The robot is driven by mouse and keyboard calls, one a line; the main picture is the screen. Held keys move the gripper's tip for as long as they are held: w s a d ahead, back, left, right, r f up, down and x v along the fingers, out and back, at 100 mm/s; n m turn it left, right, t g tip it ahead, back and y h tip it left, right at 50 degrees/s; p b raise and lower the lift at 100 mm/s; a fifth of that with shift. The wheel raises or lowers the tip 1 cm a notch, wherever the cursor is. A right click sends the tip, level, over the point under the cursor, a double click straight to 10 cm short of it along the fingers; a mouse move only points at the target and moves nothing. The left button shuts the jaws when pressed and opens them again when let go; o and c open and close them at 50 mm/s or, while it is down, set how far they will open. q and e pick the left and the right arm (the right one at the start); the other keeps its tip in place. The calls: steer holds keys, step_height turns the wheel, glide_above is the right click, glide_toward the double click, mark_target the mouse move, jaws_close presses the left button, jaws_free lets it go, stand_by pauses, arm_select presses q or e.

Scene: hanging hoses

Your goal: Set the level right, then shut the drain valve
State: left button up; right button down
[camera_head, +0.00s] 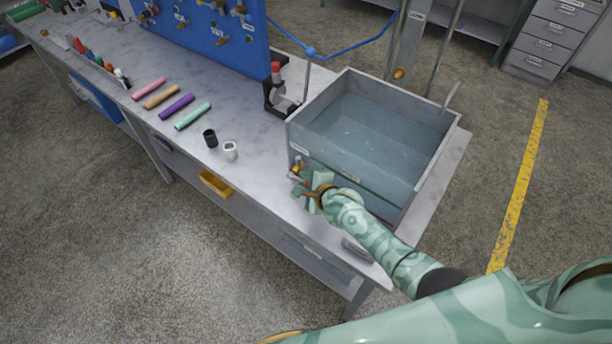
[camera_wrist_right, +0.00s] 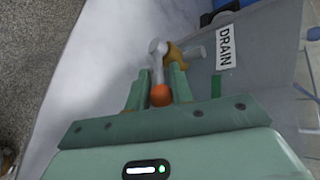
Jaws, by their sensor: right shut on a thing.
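The drain valve (camera_wrist_right: 174,56) sits on the tank wall beside a DRAIN label (camera_wrist_right: 225,47). It has a brass body and a grey lever with an orange knob (camera_wrist_right: 160,95). In the head view the valve (camera_head: 298,167) is at the tank's near left corner. My right gripper (camera_wrist_right: 158,84) is shut on the valve lever, with the orange knob between its fingers; in the head view this gripper (camera_head: 312,189) is at the tank's front. The water tank (camera_head: 295,133) holds clear water, and a green line runs along its front wall. My left gripper is not in view.
The workbench (camera_head: 262,180) holds a black cup (camera_head: 210,138), a white cup (camera_head: 231,151) and several coloured cylinders. A red-topped device (camera_head: 276,90) stands behind the tank's left corner. A blue hose (camera_head: 345,45) hangs above. A yellow drawer bin (camera_head: 215,184) sits below.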

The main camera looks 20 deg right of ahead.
steer(key=c, duration=1.3)
jaws_free()
steer(key=shift+o, duration=0.2)
steer(key=shift+s, duration=0.1)
steer(key=shift+s+d+r, duration=0.1)
steer(key=shift+s+r, duration=0.2)
steer(key=p+v, duration=0.5)
steer(key=v, duration=1)
steer(key=shift+p, duration=0.4)
steer(key=shift+s+r, duration=0.1)
